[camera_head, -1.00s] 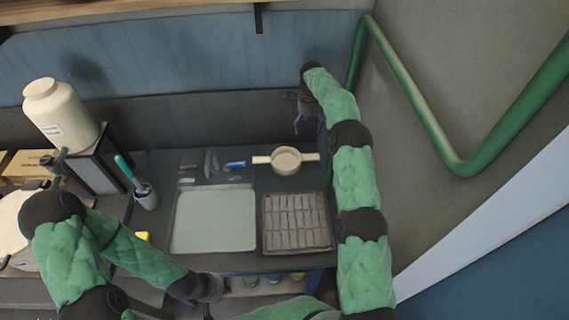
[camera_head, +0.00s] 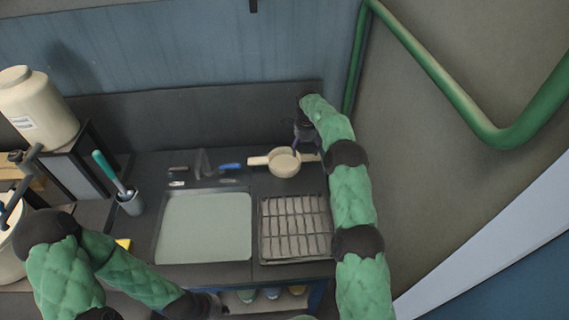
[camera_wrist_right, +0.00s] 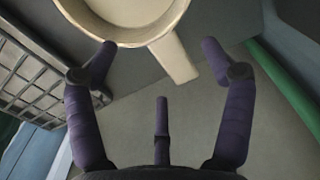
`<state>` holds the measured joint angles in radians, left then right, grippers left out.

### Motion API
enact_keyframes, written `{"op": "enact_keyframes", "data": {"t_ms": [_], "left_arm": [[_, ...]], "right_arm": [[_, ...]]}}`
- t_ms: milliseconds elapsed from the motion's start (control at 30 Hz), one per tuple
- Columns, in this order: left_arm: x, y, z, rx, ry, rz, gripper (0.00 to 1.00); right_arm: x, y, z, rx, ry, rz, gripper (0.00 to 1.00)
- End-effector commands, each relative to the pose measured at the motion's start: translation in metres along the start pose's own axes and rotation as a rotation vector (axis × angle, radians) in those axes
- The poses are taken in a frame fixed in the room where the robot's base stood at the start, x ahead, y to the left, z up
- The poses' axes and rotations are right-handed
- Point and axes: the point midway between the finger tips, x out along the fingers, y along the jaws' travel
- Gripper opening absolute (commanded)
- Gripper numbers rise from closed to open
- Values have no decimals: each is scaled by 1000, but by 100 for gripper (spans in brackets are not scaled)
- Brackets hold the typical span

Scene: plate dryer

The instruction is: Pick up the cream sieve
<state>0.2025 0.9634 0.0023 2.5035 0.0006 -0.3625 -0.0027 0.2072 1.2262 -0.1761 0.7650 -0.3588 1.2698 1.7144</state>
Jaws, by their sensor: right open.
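The cream sieve (camera_head: 284,164) sits on the dark counter behind the drying rack, with one handle pointing left and a short one pointing right. In the right wrist view its bowl rim and handle (camera_wrist_right: 172,58) show at the top. My right gripper (camera_head: 300,146) is just behind the sieve's right side, partly hidden by my arm. In the right wrist view the right gripper (camera_wrist_right: 158,58) is open, with the sieve's short handle between its fingertips; I cannot tell if they touch. My left arm is at lower left; its gripper (camera_head: 212,303) is near the bottom edge, its fingers unclear.
A ribbed drying rack (camera_head: 296,262) stands in front of the sieve, beside a pale sink basin (camera_head: 205,228). A blue-handled tool (camera_head: 230,166) lies left of the sieve. A cup with a green brush (camera_head: 131,203) stands further left. A green pipe (camera_head: 353,70) runs up the right wall.

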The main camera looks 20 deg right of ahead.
Motion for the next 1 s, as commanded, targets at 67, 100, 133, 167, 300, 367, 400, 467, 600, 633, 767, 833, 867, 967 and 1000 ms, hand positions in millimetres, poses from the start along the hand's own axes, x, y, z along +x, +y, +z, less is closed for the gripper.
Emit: {"op": "enact_keyframes", "data": {"t_ms": [67,100,133,167,300,367,400,467,600,633,767,833,867,967,1000], "left_arm": [[2,-1,0,0,0,0,0],[2,-1,0,0,0,0,0],[2,-1,0,0,0,0,0],[2,-1,0,0,0,0,0],[3,-1,0,0,0,0,0],[4,-2,0,0,0,0,0],[5,-2,0,0,0,0,0],[6,-2,0,0,0,0,0],[8,-3,0,0,0,0,0],[8,-3,0,0,0,0,0],[8,-3,0,0,0,0,0],[8,-3,0,0,0,0,0],[8,-3,0,0,0,0,0],[8,-3,0,0,0,0,0],[8,-3,0,0,0,0,0]], "right_arm": [[12,0,0,0,0,2,82],[15,0,0,0,0,1,82],[16,0,0,0,0,0,82],[18,0,-1,1,0,1,82],[27,2,-2,1,0,3,82],[35,3,-4,1,0,4,82],[41,4,-5,1,1,5,82],[49,5,-6,1,1,3,82],[66,5,-6,0,1,2,82],[68,5,-6,0,1,1,82],[69,5,-6,0,0,0,82],[69,5,-6,0,0,0,82],[69,5,-6,0,0,0,82],[69,5,-6,0,0,0,53],[69,5,-6,0,0,1,42]]}}
